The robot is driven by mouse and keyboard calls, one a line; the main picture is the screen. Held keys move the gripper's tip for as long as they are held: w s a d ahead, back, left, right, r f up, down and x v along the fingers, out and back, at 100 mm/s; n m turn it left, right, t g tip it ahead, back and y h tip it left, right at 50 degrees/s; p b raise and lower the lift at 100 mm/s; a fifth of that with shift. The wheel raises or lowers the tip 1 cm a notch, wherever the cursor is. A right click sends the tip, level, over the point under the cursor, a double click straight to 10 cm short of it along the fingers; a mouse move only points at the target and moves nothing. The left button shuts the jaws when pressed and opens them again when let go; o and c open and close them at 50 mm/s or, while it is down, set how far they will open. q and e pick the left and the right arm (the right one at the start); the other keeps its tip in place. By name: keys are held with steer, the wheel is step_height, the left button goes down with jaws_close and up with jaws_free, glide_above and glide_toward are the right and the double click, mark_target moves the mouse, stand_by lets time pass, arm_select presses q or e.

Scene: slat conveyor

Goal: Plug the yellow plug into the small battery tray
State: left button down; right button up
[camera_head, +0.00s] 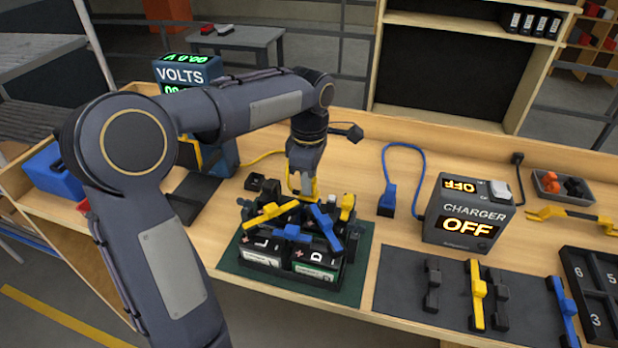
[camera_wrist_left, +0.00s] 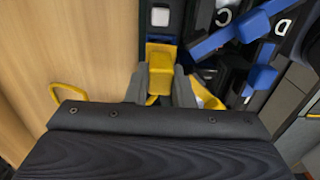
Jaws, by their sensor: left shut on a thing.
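The yellow plug (camera_wrist_left: 160,75) is between the fingers of my left gripper (camera_wrist_left: 160,88), which is shut on it. In the head view my left gripper (camera_head: 302,190) points down at the back edge of the battery tray (camera_head: 345,262), and the plug is mostly hidden by the fingers. The tray stands on a green mat and holds black batteries with yellow and blue bars across their tops. In the left wrist view a blue part (camera_wrist_left: 160,46) lies just beyond the plug. I cannot tell whether the plug is seated. My right gripper is not in view.
A VOLTS meter (camera_head: 187,75) stands at the back left. A CHARGER box (camera_head: 467,212) reading OFF and a blue plug (camera_head: 387,200) are right of the tray. A dark mat (camera_head: 400,285) with yellow, black and blue bars lies at the front right. Bare wood shows behind the tray.

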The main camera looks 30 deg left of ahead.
arm_select(q)
steer(key=shift+f+b, duration=0.7)
steer(key=shift+f, duration=0.35)
steer(key=c, duration=1.2)
jaws_free()
steer(key=shift+r, duration=0.1)
steer(key=shift+o, duration=0.2)
steer(key=shift+r, duration=0.1)
step_height(320, 180, up, 7)
steer(key=shift+r, duration=0.3)
